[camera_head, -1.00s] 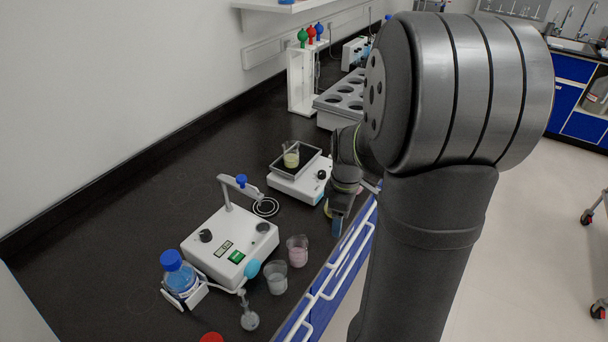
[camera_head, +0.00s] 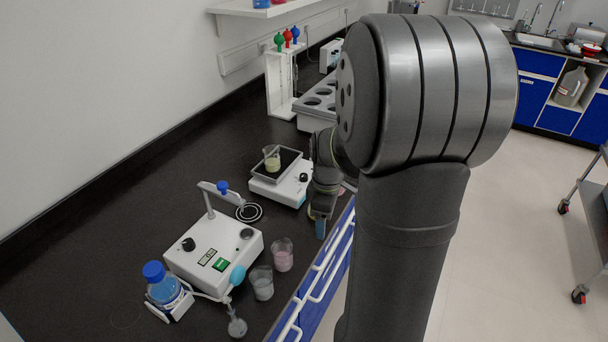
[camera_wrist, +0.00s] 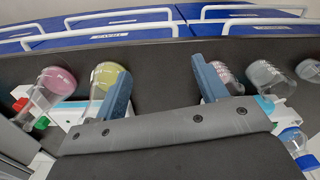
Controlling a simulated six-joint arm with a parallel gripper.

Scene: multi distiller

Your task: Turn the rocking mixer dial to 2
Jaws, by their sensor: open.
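The rocking mixer (camera_head: 267,189) is a white box with a dark tilted tray on top, in the head view. A beaker of pale yellow liquid (camera_head: 271,161) stands on the tray. Its black dial (camera_head: 304,177) is on the right part of the front. My gripper (camera_head: 319,226) points down beside the mixer's right front, near the bench edge and apart from the dial. In the wrist view my gripper (camera_wrist: 163,85) has its two blue-grey fingers spread wide, with only dark bench between the tips. I cannot make out the dial in the wrist view.
A white hotplate stirrer (camera_head: 214,250) stands front left, with pink (camera_head: 283,257) and grey (camera_head: 262,284) beakers beside it and a blue-capped bottle (camera_head: 163,284). A grey rack (camera_head: 313,115) stands behind the mixer. White drawer handles (camera_head: 328,266) line the bench edge.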

